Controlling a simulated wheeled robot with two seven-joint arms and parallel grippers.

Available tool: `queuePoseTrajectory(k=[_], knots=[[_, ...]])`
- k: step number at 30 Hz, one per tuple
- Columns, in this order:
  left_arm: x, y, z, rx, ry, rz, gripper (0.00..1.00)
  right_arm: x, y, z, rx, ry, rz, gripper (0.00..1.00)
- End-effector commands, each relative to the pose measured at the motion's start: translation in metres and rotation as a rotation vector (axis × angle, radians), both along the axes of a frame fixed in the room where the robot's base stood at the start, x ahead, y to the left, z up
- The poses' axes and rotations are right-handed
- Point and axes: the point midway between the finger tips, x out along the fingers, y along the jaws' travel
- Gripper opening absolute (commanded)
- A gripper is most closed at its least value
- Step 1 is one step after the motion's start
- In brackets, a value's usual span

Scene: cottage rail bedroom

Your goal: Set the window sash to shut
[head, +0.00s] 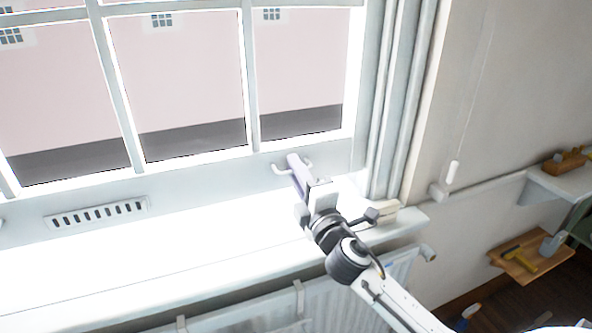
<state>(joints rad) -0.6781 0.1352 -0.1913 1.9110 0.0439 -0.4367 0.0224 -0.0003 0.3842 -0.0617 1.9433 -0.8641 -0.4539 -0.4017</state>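The window sash (205,172) fills the upper left, with white bars between its panes and a pale bottom rail just above the bright sill. I cannot tell whether a gap lies under the rail. A small white lift handle (279,170) sticks out near the right end of the rail. My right gripper (300,170) reaches up from the lower right, with its fingers at this handle and covering its middle. I cannot tell whether the fingers are closed on it. My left gripper is not in view.
The white sill (150,262) runs below the sash, with a small cream block (404,215) at its right end. A radiator (335,300) stands under it. A cord pull (453,172) hangs on the right wall. A wooden board (515,268) with a hammer is at lower right.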

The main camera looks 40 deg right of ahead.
Motion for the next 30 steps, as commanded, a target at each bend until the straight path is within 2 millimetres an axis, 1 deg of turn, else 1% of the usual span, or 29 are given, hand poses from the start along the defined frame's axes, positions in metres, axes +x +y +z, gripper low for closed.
queuePoseTrajectory(k=[1, 3, 4, 30], knots=[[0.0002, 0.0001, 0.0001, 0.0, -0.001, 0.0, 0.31, -0.0002, 0.0, -0.0001, 0.0, 0.0, 0.0, 0.14], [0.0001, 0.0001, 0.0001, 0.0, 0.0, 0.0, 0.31, -0.0003, 0.0001, -0.0001, 0.0, 0.0, 0.0, 0.02], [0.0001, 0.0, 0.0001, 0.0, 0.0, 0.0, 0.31, -0.0003, 0.0001, -0.0002, 0.0, 0.0, 0.0, 0.0], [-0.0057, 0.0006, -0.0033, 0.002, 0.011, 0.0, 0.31, -0.0005, 0.0002, -0.001, 0.0, 0.002, 0.0, 0.0]])
